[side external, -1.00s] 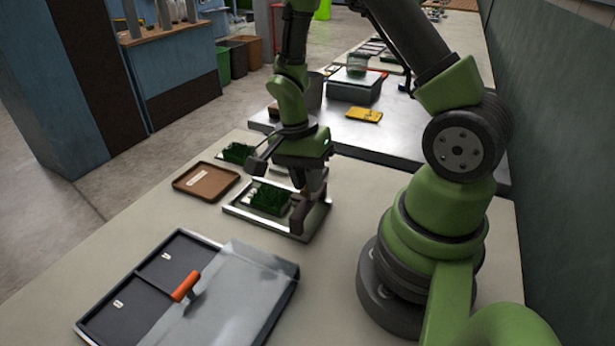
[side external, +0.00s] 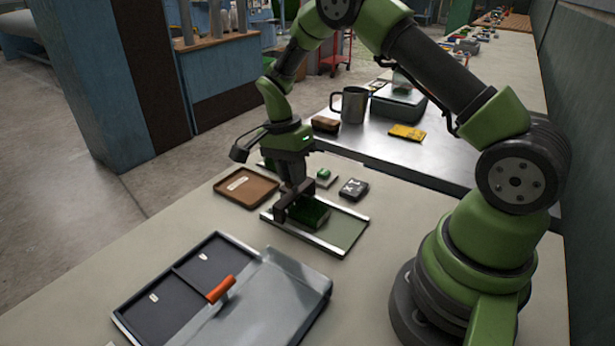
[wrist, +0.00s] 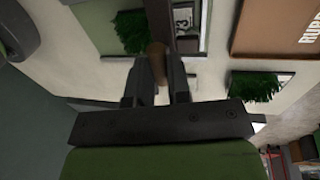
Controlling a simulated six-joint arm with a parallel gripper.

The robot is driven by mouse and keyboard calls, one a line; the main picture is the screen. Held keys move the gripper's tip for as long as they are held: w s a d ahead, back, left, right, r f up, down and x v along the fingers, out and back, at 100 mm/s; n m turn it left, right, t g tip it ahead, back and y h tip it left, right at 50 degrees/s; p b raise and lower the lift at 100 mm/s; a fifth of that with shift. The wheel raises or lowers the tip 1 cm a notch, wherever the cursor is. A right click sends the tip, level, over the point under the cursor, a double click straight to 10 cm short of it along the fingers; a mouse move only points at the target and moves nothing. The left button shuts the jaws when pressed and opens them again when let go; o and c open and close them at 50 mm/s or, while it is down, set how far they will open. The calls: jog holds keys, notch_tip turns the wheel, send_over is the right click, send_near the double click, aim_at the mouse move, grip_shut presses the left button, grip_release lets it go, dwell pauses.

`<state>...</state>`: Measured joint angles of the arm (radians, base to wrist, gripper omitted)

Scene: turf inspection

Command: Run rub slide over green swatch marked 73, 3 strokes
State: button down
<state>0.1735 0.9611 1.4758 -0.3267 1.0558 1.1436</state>
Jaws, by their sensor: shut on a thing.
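A metal-railed tray (side external: 346,232) lies on the bench, with a dark green turf swatch (side external: 310,212) at its left part. In the wrist view the swatch (wrist: 131,32) is beside a white label (wrist: 183,17) that appears to read 73, partly covered. My gripper (side external: 283,208) is at the swatch's left side, low over the tray. In the wrist view my gripper (wrist: 158,92) is shut on a tan, rounded piece (wrist: 158,62), apparently the rub slide's grip. A dark bar crosses beyond it. Whether the slide touches the turf cannot be told.
A brown tray (side external: 250,198) lies left of the railed tray. Another green swatch (wrist: 255,86) shows in the wrist view. A dark case (side external: 175,293) with an orange handle (side external: 220,289) is in front. A black item (side external: 353,189) and a mug (side external: 350,105) are behind.

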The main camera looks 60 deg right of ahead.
jog(key=shift+w, duration=0.3)
jog(key=c, duration=1.1)
grip_release()
jog(key=r, duration=0.3)
jog(key=w+r, duration=0.1)
jog(key=r, duration=0.6)
jog(key=shift+w, duration=0.4)
